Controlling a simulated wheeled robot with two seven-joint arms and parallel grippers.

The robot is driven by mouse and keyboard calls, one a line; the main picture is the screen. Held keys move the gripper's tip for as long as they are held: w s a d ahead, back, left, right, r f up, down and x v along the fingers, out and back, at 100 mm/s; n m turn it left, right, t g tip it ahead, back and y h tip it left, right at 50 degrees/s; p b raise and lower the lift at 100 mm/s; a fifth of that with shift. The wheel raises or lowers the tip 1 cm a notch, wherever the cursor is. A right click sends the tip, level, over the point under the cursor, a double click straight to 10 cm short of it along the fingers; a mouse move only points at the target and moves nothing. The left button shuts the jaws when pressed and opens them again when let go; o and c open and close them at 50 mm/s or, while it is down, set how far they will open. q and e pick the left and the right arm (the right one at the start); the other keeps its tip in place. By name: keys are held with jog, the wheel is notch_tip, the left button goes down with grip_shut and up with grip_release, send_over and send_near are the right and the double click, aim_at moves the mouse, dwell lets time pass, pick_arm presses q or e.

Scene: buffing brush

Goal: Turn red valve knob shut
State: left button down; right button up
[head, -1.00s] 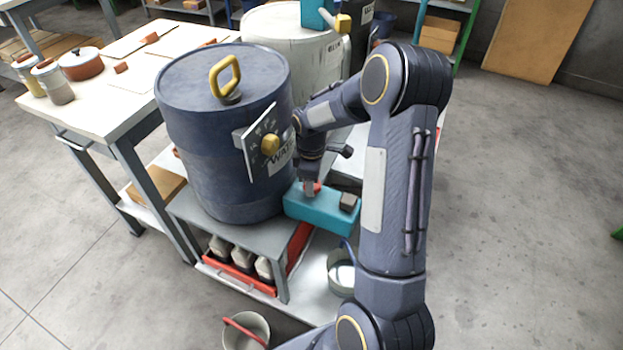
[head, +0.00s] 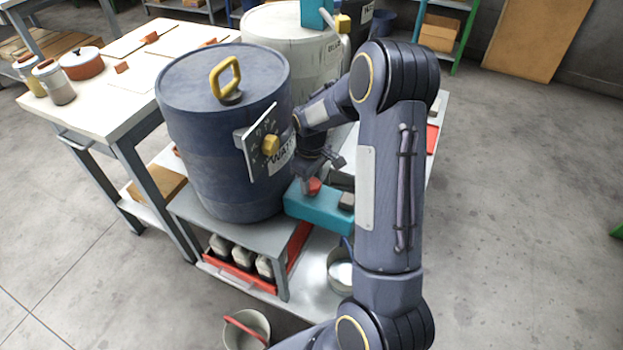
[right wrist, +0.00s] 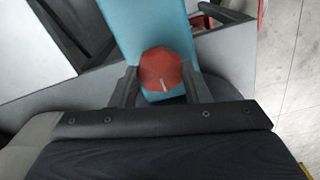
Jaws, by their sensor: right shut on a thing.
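The red valve knob (head: 313,187) sits on top of a teal valve block (head: 318,212) at the right side of the blue barrel. In the right wrist view the red knob (right wrist: 160,70) is faceted, with a pale line on its face, on the teal body (right wrist: 150,22). My right gripper (head: 308,186) reaches down over the block. In the right wrist view its two fingers (right wrist: 158,86) stand on either side of the knob, shut on it. My left gripper is not in view.
A blue barrel (head: 205,130) stands on a grey stand, with a dial plate and yellow knob (head: 270,145) on its side. A pot (head: 341,272) stands below the valve block. A bucket (head: 246,330) with a red handle is on the floor. The floor at right is clear.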

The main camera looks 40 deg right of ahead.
aim_at(311, 183)
dwell(0.3)
jog(key=o, duration=1)
jog(key=shift+c, duration=0.2)
notch_tip(311, 183, up, 7)
jog(key=shift+f+p, duration=0.1)
jog(key=shift+p, duration=0.6)
jog(key=shift+r, duration=0.55)
